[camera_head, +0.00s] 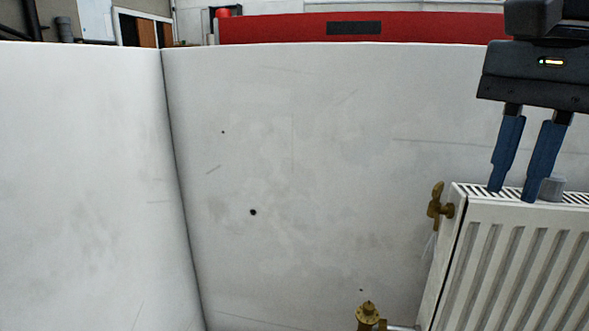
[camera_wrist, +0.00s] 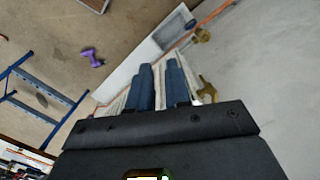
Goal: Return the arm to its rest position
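My gripper (camera_head: 512,193) hangs at the upper right of the head view, its two blue fingers pointing down. The fingers stand apart with an empty gap between them, also seen in the wrist view (camera_wrist: 162,68). The fingertips are over or just in front of the top grille of a white radiator (camera_head: 525,260); I cannot tell whether they touch it. A small grey block (camera_head: 552,187) shows on the radiator top, right beside one finger. The radiator is partly hidden behind the fingers in the wrist view (camera_wrist: 112,106).
A brass key-shaped fitting (camera_head: 437,205) sticks out from the radiator's left end, with a brass valve (camera_head: 368,315) below. White walls (camera_head: 300,150) meet in a corner at left. In the wrist view, a purple object (camera_wrist: 92,57) and blue frame (camera_wrist: 45,117) are on the floor side.

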